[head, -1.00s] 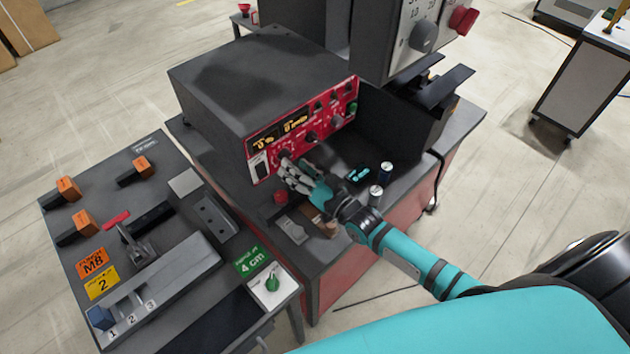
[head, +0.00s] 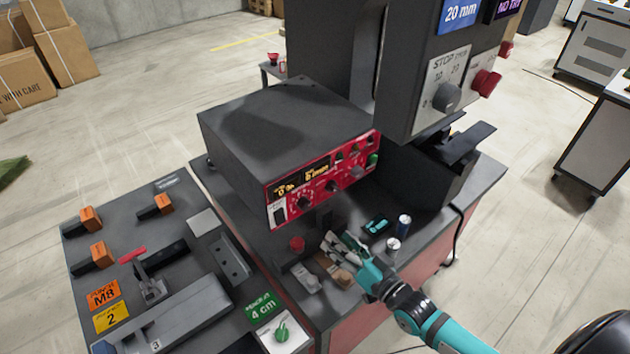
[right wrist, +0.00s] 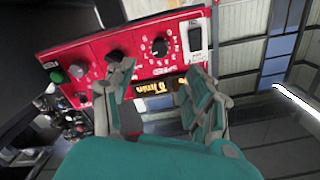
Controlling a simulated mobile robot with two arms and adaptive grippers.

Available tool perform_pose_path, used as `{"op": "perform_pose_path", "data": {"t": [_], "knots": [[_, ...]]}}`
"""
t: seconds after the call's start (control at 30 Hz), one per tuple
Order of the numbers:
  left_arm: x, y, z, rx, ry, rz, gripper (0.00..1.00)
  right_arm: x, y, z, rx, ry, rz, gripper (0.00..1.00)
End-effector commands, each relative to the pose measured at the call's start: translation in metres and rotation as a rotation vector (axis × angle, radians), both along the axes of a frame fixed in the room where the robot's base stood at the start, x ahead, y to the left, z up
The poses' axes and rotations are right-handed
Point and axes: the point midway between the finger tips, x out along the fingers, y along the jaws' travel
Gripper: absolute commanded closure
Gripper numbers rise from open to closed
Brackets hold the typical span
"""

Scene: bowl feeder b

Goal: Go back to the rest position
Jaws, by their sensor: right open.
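My right gripper (head: 340,248) is open and empty. In the head view it is in front of and below the red control panel (head: 322,182) of the dark box, apart from its knobs. In the right wrist view the gripper's two fingers (right wrist: 160,98) stand apart, with the red panel (right wrist: 85,62) and its black knobs beyond them. The panel's lit display (right wrist: 165,85) shows partly between the fingers. My left gripper is in neither view.
The dark bench (head: 440,222) carries a red button (head: 297,244), small cans (head: 404,224) and a teal-screened device (head: 377,226) near my gripper. A tall machine with a dial (head: 446,97) stands behind right. A side table (head: 215,285) with orange blocks is at left.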

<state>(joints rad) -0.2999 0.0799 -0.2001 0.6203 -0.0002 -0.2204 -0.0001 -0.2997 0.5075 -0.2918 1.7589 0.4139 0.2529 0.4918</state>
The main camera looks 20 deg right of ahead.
Motion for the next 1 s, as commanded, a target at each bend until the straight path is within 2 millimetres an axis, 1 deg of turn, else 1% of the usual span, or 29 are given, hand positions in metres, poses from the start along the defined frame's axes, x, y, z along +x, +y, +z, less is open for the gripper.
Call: {"op": "perform_pose_path", "data": {"t": [0.17,0.27,0.37,0.47,0.57,0.7,1.0], "knots": [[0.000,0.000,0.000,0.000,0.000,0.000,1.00,-0.001,0.002,-0.001,-0.006,0.009,0.002,0.46],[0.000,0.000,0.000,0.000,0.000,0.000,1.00,-0.005,0.013,-0.006,-0.045,0.059,0.010,0.46],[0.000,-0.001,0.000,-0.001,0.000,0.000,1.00,-0.017,0.031,-0.017,-0.136,0.164,0.028,0.46],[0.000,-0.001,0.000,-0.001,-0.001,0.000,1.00,-0.038,0.045,-0.028,-0.266,0.305,0.051,0.46],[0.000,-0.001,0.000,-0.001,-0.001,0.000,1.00,-0.065,0.049,-0.037,-0.405,0.455,0.072,0.46],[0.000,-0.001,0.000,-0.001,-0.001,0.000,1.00,-0.103,0.041,-0.042,-0.549,0.633,0.095,0.46],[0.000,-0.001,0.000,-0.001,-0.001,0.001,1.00,-0.164,0.022,-0.038,-0.702,0.884,0.126,0.46]]}}
